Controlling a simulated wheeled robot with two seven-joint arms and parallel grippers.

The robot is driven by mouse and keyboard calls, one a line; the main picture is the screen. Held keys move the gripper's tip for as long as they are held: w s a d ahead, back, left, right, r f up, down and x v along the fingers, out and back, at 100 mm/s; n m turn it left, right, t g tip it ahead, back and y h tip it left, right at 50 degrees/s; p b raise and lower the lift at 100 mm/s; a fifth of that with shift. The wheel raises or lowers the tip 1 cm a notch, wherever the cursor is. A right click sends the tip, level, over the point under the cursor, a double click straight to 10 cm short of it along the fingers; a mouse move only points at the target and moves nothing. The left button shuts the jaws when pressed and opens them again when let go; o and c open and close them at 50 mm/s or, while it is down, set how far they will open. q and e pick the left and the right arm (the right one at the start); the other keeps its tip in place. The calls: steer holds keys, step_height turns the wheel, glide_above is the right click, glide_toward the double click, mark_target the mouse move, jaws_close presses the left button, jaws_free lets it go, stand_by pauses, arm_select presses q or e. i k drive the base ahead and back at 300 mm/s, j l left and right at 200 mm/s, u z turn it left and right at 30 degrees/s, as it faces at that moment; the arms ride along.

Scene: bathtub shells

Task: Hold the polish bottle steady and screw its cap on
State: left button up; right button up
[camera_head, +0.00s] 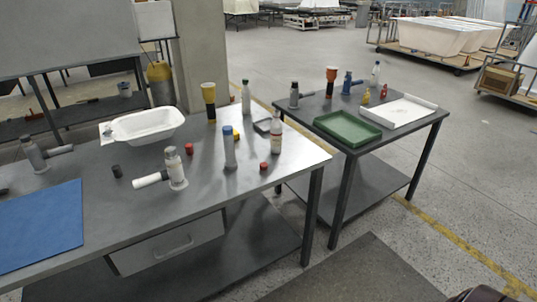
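I cannot tell for sure which bottle is the polish bottle. A pale bottle with a reddish label (276,140) stands upright at the right of the near metal table. A pale bottle with a dark green top (246,98) stands upright further back. A grey cylinder with a blue top (230,150) stands between them and the front edge. Small loose cap-like pieces lie on the table: a red one (189,149), another red one (264,167) near the right front edge and a black one (117,172) at the left. Neither of my grippers is in view.
The near table (215,188) also holds a white tub shell (146,126), grey tools (175,168), a yellow-and-black item (209,100) and a blue mat (40,225). A second table (413,125) at right carries a green tray (348,129), a white tray (402,108) and bottles.

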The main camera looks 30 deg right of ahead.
mark_target(276, 134)
steer(key=i+l+u, duration=0.2)
steer(key=l, duration=0.65)
steer(key=i+l+u, duration=0.15)
steer(key=l, duration=0.75)
steer(key=l+u, duration=0.2)
steer(key=l, duration=0.7)
